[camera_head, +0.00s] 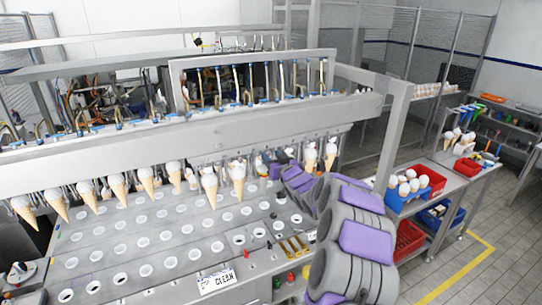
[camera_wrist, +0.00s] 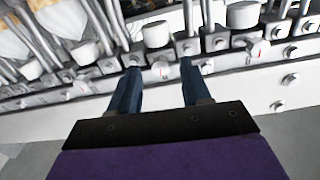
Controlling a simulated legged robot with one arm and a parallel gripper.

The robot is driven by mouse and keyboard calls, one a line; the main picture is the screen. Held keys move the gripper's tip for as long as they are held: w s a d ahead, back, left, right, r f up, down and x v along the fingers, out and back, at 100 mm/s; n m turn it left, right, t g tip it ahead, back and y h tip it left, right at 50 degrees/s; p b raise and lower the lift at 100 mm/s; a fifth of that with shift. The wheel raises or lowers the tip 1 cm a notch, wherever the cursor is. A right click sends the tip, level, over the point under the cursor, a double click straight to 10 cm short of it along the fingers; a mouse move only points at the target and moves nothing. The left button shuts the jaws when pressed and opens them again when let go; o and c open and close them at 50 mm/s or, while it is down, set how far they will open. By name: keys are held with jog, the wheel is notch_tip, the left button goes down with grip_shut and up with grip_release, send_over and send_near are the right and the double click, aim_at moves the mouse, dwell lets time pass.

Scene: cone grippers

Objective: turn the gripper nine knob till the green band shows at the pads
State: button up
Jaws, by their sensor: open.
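A row of cone grippers hangs under the long metal beam (camera_head: 200,135) in the head view, many holding ice cream cones (camera_head: 117,187). My gripper (camera_wrist: 158,68) is open in the wrist view, its two blue fingers pointing up at the rail. A small white knob with a red mark (camera_wrist: 161,70) shows between the fingertips; I cannot tell whether they touch it. Other white knobs with red marks sit along the rail, one at the right (camera_wrist: 257,50). I cannot read which is number nine. No green band is visible.
Red and blue bins (camera_head: 420,183) stand on a side bench at the right. Tiled floor (camera_head: 470,262) is open at lower right.

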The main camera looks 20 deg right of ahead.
jog(key=shift+w+d+f, duration=0.1)
jog(key=shift+w+d, duration=0.05)
jog(key=shift+w, duration=0.25)
jog(key=shift+c, duration=1.2)
grip_shut()
